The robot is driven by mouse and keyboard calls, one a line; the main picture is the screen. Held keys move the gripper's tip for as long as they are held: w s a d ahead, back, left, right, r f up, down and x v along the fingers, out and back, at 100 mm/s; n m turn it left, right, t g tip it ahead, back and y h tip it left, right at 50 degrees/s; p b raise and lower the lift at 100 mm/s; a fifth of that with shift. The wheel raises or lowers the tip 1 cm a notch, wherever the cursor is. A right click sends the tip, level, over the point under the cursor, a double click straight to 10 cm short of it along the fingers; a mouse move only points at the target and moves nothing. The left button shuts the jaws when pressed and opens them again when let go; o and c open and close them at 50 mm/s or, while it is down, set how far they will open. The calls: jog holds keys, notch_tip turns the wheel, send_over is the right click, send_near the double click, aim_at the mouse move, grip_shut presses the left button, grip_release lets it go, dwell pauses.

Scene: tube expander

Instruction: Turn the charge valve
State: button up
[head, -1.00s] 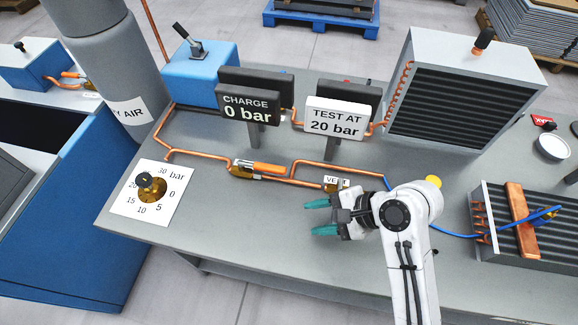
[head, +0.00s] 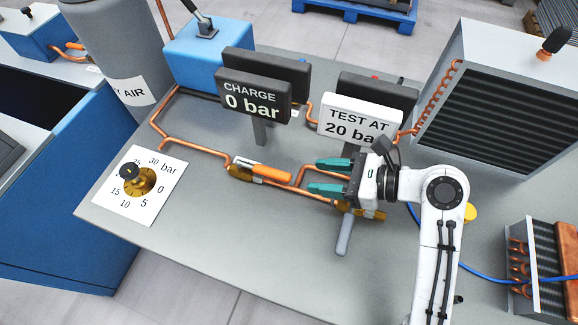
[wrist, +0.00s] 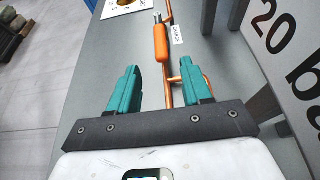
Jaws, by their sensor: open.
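The charge valve (head: 240,171) sits in the copper pipe run in the head view, with an orange lever (head: 271,173) lying roughly along the pipe. In the wrist view the orange lever (wrist: 160,44) is ahead of the fingers, beside a small white label (wrist: 177,34). My gripper (head: 315,176) is open, its teal fingers pointing left toward the lever, to the right of its free end. The fingers (wrist: 160,78) are apart in the wrist view, with nothing gripped. The copper pipe runs beyond and between them.
A sign reading CHARGE 0 bar (head: 252,97) and a sign reading TEST AT 20 bar (head: 357,122) stand behind the pipes. A second valve's grey lever (head: 345,234) is below my gripper. A dial plate with brass knob (head: 139,181) lies left. The bench front is mostly clear.

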aim_at(277, 173)
jog(key=x, duration=1)
jog(key=shift+f, duration=0.1)
grip_shut()
dwell(0.3)
